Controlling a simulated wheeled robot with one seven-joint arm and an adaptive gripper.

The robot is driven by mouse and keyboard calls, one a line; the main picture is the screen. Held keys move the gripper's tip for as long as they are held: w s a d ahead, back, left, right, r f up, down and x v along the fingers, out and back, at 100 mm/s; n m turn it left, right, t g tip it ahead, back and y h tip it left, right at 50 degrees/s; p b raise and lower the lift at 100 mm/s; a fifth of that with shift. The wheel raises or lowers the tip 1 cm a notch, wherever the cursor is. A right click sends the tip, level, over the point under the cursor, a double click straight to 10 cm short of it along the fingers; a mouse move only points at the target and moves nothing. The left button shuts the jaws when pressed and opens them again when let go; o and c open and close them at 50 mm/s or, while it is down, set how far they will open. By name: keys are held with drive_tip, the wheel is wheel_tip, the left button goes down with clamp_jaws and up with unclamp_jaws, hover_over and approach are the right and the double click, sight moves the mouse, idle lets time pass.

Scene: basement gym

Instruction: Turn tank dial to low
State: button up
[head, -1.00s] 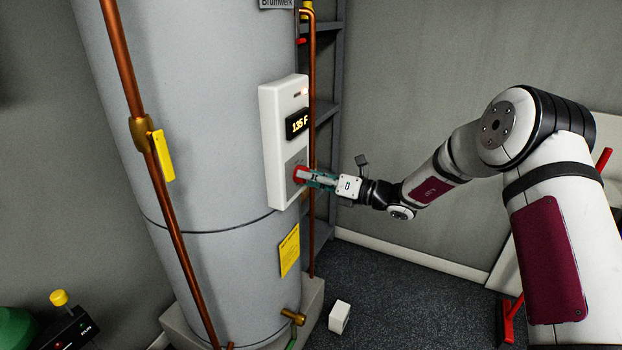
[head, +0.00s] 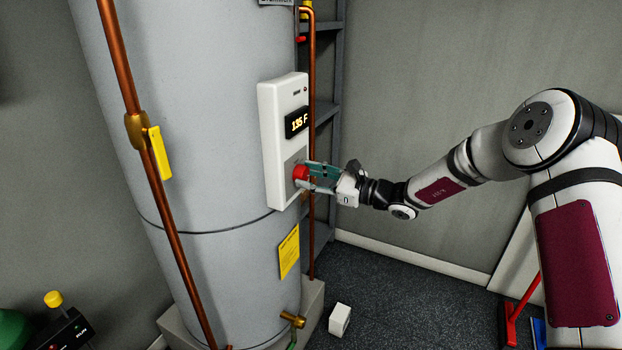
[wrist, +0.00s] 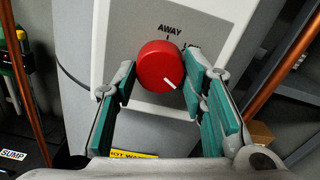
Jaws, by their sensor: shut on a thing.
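The tank dial (head: 300,173) is a round red knob low on the white control panel (head: 271,145) of the grey tank. In the wrist view the dial (wrist: 158,66) has a white pointer mark aimed to the lower right. "AWAY" is printed above it. A second label to its right is mostly hidden by a finger. The panel display (head: 297,122) reads 135 F.
A copper pipe (head: 311,240) and a dark shelf rack (head: 328,110) stand close behind the gripper. A copper pipe with a yellow lever (head: 159,153) runs down the tank's left. A small white box (head: 339,318) lies on the floor.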

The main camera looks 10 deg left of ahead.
drive_tip(key=n+b, duration=0.1)
drive_tip(key=n, duration=0.6)
drive_tip(key=n+b, duration=0.1)
drive_tip(key=n, duration=0.3)
drive_tip(key=shift+n+b, duration=1)
drive_tip(key=shift+n, duration=0.9)
drive_tip(key=o, duration=1.2)
drive_tip(key=shift+c, duration=0.2)
drive_tip(key=shift+d, duration=0.1)
drive_tip(key=v, duration=1.2)
